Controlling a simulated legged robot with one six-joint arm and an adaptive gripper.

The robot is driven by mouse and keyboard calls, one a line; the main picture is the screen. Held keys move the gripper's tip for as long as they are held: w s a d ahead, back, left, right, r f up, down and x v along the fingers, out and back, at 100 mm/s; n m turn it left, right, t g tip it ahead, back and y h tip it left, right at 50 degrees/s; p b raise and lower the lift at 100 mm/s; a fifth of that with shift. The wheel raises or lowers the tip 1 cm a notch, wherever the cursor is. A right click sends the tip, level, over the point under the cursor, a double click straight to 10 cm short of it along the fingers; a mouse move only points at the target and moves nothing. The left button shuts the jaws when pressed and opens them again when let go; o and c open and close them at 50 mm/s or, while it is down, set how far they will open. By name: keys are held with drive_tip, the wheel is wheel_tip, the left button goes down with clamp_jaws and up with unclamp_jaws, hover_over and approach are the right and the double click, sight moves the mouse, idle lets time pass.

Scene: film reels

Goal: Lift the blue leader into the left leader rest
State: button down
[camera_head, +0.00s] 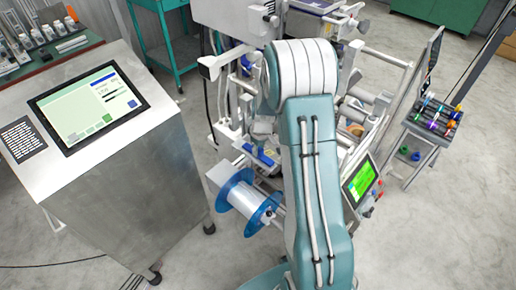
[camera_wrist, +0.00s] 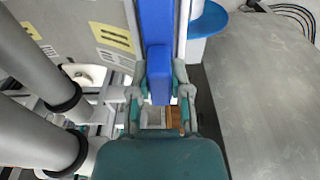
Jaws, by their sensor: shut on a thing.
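The blue leader (camera_wrist: 158,72) is a long blue bar between the two fingers of my gripper (camera_wrist: 163,92) in the wrist view. The fingers are shut on it, one on each side, and it extends up out of the top of the picture. In the head view a small blue piece (camera_head: 266,159) shows at the machine, just left of my arm. My arm covers much of the machine there. I cannot make out the left leader rest with certainty in either view.
A blue-flanged reel (camera_head: 241,196) of pale film sticks out at the machine's front left. A steel console (camera_head: 150,160) with a screen stands to the left. A green-screened panel (camera_head: 361,181) is right of my arm. Grey rollers (camera_wrist: 35,125) fill the wrist view's left side.

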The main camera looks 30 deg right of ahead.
drive_tip(key=shift+f, duration=0.4)
drive_tip(key=c, duration=0.5)
unclamp_jaws()
drive_tip(key=r, duration=0.7)
drive_tip(key=s+r, duration=0.1)
drive_tip(key=r, duration=0.3)
drive_tip(key=shift+s+d+r, duration=0.1)
drive_tip(key=shift+d+r, duration=0.15)
drive_tip(key=shift+r, duration=0.1)
drive_tip(key=s+a+r+m+t, duration=0.1)
drive_tip(key=s+a+r, duration=0.4)
drive_tip(key=r, duration=0.2)
drive_tip(key=s+a+r+m+t, duration=0.1)
drive_tip(key=s+a+r, duration=0.35)
drive_tip(key=r, duration=0.25)
drive_tip(key=s+a+r+m+t, duration=0.1)
drive_tip(key=s+a+r, duration=0.1)
drive_tip(key=s, duration=0.5)
drive_tip(key=s+a+r+m+t, duration=0.1)
drive_tip(key=s+a+r, duration=0.1)
drive_tip(key=s, duration=0.5)
drive_tip(key=shift+s+a+h, duration=0.3)
drive_tip(key=shift+s+a, duration=0.1)
drive_tip(key=shift+a, duration=0.4)
